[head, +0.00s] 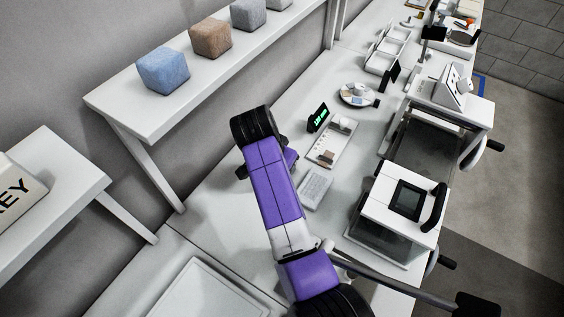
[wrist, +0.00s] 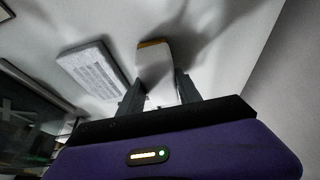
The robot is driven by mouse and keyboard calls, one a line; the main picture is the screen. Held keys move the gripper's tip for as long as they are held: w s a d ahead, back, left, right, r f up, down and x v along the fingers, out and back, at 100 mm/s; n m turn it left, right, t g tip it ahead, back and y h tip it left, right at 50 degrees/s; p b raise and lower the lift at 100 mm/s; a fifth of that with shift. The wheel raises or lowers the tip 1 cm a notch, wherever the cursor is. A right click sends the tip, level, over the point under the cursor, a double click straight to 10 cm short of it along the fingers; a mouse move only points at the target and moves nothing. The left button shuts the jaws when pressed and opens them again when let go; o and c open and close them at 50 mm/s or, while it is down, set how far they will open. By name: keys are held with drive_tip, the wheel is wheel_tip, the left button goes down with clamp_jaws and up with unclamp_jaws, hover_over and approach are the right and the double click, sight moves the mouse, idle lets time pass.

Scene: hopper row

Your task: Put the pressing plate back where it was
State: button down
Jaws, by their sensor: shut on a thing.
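In the wrist view my gripper (wrist: 160,82) is shut, its two dark fingers on either side of a pale flat piece with an orange-yellow far edge. I take this piece to be the pressing plate (wrist: 155,62); its lower part is hidden behind the gripper body. It is over or against a white surface, and I cannot tell whether it touches it. In the head view my own arm hides the fingers and the held piece.
A white ribbed pad (head: 315,188) lies right of my arm and shows in the wrist view (wrist: 92,68). Beyond it are a tray (head: 335,142) and a green-lit display (head: 318,117). A white machine (head: 395,205) stands at right. A shelf (head: 125,110) with coloured cubes runs at left.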

drive_tip(key=shift+f, duration=0.15)
drive_tip(key=c, duration=0.8)
unclamp_jaws()
drive_tip(key=shift+c, duration=0.2)
drive_tip(key=shift+r, duration=0.25)
drive_tip(key=b+v, duration=0.1)
drive_tip(key=v, duration=0.6)
drive_tip(key=shift+s+a, duration=0.1)
drive_tip(key=shift+r, duration=0.15)
drive_tip(key=shift+s, duration=0.15)
